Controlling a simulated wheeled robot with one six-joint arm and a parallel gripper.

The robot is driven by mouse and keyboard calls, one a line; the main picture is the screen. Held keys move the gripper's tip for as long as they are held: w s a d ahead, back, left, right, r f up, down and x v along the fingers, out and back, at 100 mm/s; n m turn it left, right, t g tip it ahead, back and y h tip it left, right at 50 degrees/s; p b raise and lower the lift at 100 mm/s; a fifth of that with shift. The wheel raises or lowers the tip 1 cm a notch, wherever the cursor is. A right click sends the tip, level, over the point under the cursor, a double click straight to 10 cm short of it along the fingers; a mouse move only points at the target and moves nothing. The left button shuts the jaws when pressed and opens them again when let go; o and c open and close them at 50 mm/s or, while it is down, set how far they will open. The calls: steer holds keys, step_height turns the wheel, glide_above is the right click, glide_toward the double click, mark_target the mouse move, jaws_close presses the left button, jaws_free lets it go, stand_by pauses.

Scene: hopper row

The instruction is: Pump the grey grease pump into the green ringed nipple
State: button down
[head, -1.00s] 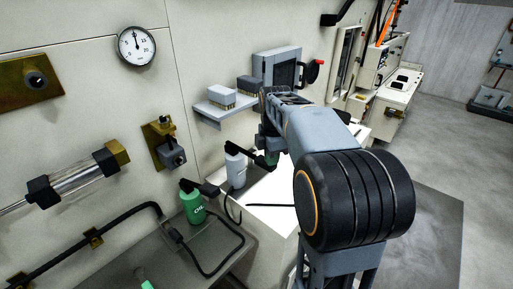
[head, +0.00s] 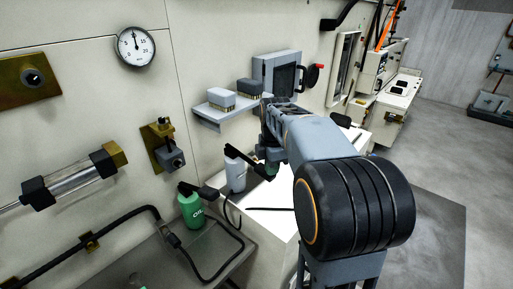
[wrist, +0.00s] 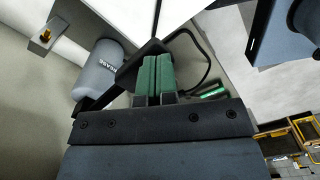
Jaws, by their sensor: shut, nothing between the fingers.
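The grey grease pump (head: 236,174) stands on the white counter against the wall. In the wrist view it is a grey can with lettering (wrist: 99,70), and its black lever (wrist: 142,66) reaches towards my fingers. My gripper (head: 268,169) is at the lever's free end. In the wrist view its green-padded fingers (wrist: 155,72) are shut together, over or touching the lever; contact is unclear. A black hose loops beside the pump. I cannot make out a green ring on any nipple; a bright green piece (wrist: 212,92) lies right of my fingers, its identity unclear.
A green oil pump (head: 191,208) with a black lever and hose stands left on the grey bench. Brass fittings (head: 158,133) stick out from the wall.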

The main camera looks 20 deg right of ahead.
step_height(320, 180, up, 11)
steer(key=w+a+p, duration=0.1)
steer(key=w+p, duration=0.1)
steer(key=p, duration=0.9)
steer(key=shift+w+a+r, duration=0.15)
steer(key=shift+w+r, duration=0.05)
steer(key=shift+w, duration=0.2)
stand_by(1.2)
step_height(320, 180, up, 7)
steer(key=p, duration=0.6)
stand_by(0.5)
